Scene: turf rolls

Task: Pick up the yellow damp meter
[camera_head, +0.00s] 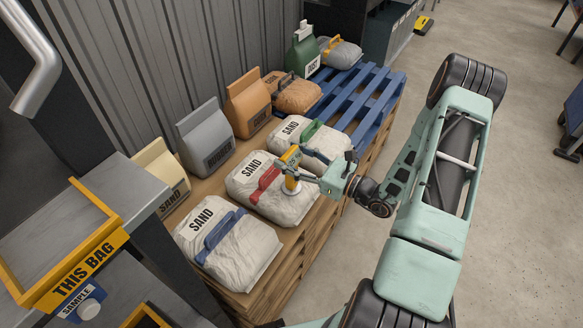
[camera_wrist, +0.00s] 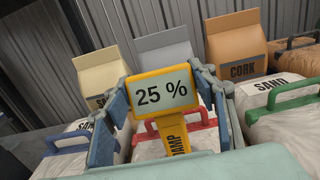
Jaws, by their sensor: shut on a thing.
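The yellow damp meter (camera_head: 291,157) is upright between the fingers of my gripper (camera_head: 302,168), over the sand bag with the red handle (camera_head: 240,183). Its lower end (camera_head: 290,187) is at the top of that bag; I cannot tell whether it touches. In the wrist view, the meter (camera_wrist: 162,95) faces me, its screen reads 25 % and "DAMP" is partly visible below. The fingers of my gripper (camera_wrist: 165,115) are on either side of it, shut on it.
Sand bags with blue (camera_head: 240,262) and green (camera_head: 322,150) handles flank it on the wooden pallet (camera_head: 262,290). Upright bags, including an orange one (camera_head: 248,103), stand behind by the corrugated wall. A blue pallet (camera_head: 372,88) is farther back. A yellow-edged "THIS BAG" tray (camera_head: 88,270) is at left.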

